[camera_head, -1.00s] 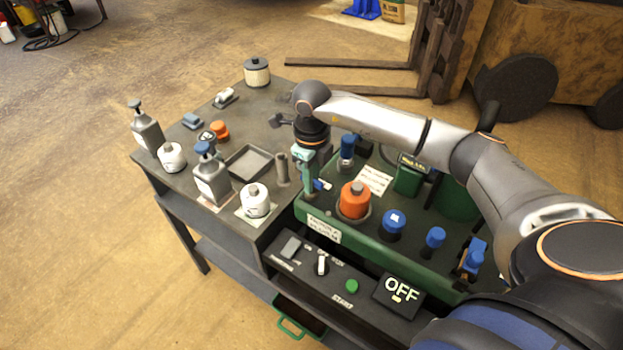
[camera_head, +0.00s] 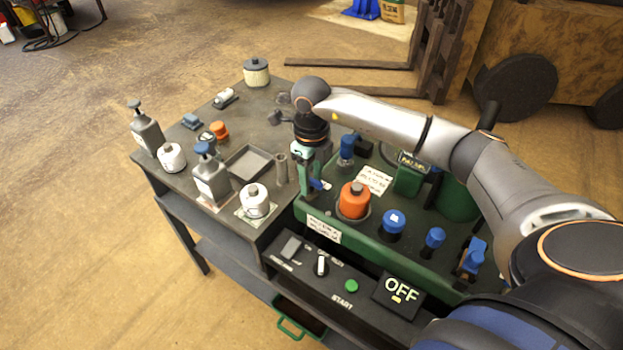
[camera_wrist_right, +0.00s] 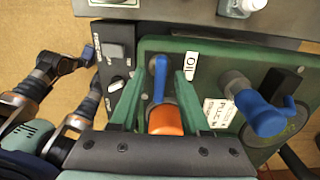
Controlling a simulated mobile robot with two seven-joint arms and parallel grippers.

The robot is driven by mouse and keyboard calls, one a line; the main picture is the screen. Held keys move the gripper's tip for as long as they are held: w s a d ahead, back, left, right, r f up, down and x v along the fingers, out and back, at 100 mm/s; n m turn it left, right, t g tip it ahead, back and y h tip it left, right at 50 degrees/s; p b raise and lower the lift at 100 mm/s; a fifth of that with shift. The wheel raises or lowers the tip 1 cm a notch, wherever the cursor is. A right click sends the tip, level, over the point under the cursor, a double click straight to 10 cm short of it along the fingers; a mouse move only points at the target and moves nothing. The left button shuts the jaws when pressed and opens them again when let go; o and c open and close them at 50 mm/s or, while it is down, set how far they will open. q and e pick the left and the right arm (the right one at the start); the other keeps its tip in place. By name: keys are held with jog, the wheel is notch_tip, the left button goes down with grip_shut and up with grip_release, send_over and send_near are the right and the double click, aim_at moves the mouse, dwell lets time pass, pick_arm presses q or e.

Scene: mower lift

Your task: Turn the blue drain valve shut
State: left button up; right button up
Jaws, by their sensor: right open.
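The blue drain valve handle (camera_head: 319,184) shows at the left end of the green machine deck, beside my right gripper (camera_head: 308,182). In the right wrist view the blue handle (camera_wrist_right: 160,76) lies lengthwise between the two green fingers of the open right gripper (camera_wrist_right: 158,88). Gaps show on both sides of the handle; I cannot tell whether either finger touches it. The valve's base is hidden in the head view. Parts of my left arm show at the left of the wrist view, but its jaws are not clear.
An orange filter (camera_head: 353,200) stands close to the right of the gripper. Several blue caps, including one in front (camera_head: 393,222), rise from the deck. A control panel (camera_head: 321,262) lies in front, with an OFF display (camera_head: 399,293). Bottles and a tray (camera_head: 249,162) occupy the left bench.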

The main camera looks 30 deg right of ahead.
aim_at(312, 179)
notch_tip(312, 179, up, 12)
jog(key=shift+b, duration=0.4)
jog(key=shift+f, duration=0.1)
dwell(0.3)
